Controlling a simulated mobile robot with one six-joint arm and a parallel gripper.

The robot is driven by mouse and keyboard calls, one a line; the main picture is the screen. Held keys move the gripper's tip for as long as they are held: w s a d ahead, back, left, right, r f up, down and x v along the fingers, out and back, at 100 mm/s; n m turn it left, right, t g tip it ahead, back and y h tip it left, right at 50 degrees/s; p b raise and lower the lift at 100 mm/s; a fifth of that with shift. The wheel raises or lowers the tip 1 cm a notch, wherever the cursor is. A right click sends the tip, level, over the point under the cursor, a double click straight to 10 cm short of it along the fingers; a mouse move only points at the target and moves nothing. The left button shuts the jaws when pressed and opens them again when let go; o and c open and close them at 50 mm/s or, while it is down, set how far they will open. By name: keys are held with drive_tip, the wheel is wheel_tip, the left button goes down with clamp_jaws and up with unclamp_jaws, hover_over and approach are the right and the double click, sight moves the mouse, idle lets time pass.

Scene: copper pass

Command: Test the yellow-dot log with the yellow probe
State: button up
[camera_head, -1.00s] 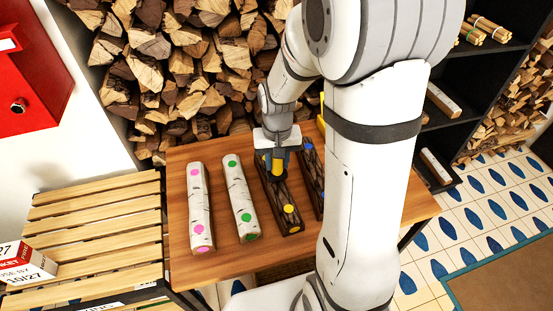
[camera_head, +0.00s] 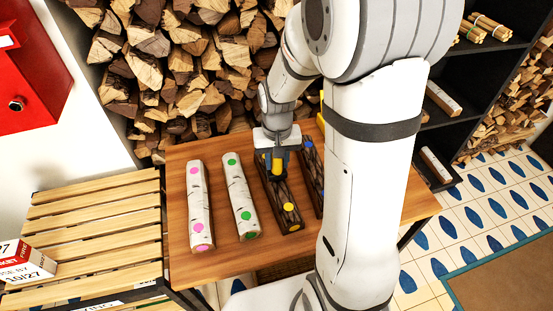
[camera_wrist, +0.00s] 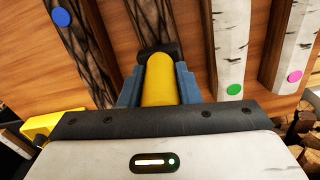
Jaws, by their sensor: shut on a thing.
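The yellow-dot log (camera_head: 287,206) is dark-barked and lies on the wooden table, with a yellow dot near its front end. My gripper (camera_head: 276,172) is shut on the yellow probe (camera_wrist: 160,80) and points it down at the far part of this log. In the wrist view the probe's dark tip lies over the dark log (camera_wrist: 145,22); whether it touches the bark I cannot tell. The blue-dot log (camera_head: 310,170) lies just right, partly hidden by my arm. The green-dot log (camera_head: 240,200) and pink-dot log (camera_head: 199,210) are pale and lie to the left.
The table (camera_head: 180,170) has bare wood between the logs. A slatted bench (camera_head: 95,230) with a red and white box (camera_head: 28,268) stands at left. Stacked firewood (camera_head: 190,60) is behind. A dark shelf (camera_head: 460,80) stands at right.

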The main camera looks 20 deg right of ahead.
drive_tip(key=shift+f+b, duration=0.35)
drive_tip(key=shift+f, duration=0.05)
idle(1.2)
drive_tip(key=shift+r+p, duration=2.65)
drive_tip(key=shift+r, duration=0.95)
drive_tip(key=shift+f, duration=0.1)
